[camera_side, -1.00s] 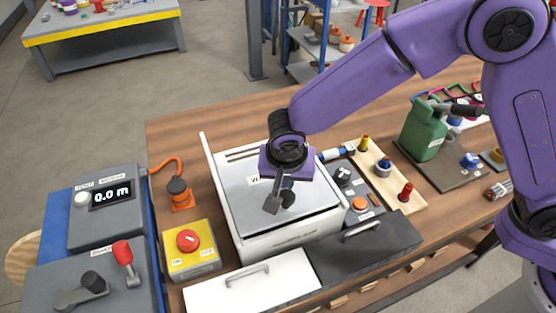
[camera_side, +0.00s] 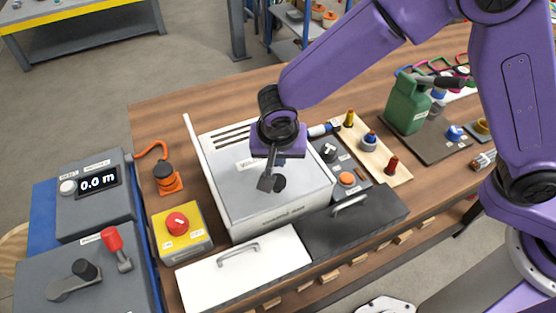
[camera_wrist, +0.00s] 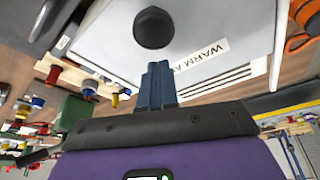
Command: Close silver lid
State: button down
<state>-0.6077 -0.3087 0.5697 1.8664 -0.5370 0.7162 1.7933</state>
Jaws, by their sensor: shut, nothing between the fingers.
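The silver lid (camera_side: 300,190) lies about flat over the white box (camera_side: 285,222). It carries a round black knob (camera_side: 280,184). My gripper (camera_side: 266,184) is shut and empty, low over the lid and just left of the knob in the side view. In the wrist view the closed fingers (camera_wrist: 158,70) point toward the knob (camera_wrist: 155,28), with a small gap in the picture; I cannot tell whether they touch the lid (camera_wrist: 110,45). Dark slots and a label starting WARM (camera_wrist: 203,58) show toward the back. My wrist hides part of the lid.
A thin white raised strip (camera_side: 207,175) runs along the box's left side. A yellow box with a red knob (camera_side: 178,224) stands left. White (camera_side: 290,262) and black (camera_side: 365,218) handled panels lie in front. A grey button panel (camera_side: 346,178) and a peg board (camera_side: 385,165) stand right.

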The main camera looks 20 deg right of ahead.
jog(key=shift+w+d+r, duration=0.1)
jog(key=shift+w+d, duration=0.2)
jog(key=shift+w, duration=0.25)
jog(key=shift+w+d+r, duration=0.1)
jog(key=shift+w+d, duration=0.15)
jog(key=shift+w, duration=0.25)
jog(key=v, duration=1)
jog(key=s+d+n+g+y, duration=0.1)
jog(key=s+d+n, duration=0.8)
jog(key=d, duration=0.5)
jog(key=s+d+n+g+y, duration=0.1)
jog(key=s+d+n+g, duration=0.1)
jog(key=s+d+n, duration=0.7)
jog(key=s+d, duration=0.4)
jog(key=d, duration=0.2)
jog(key=shift+s+d+f, duration=0.15)
jog(key=shift+s+f, duration=0.05)
jog(key=shift+s, duration=0.05)
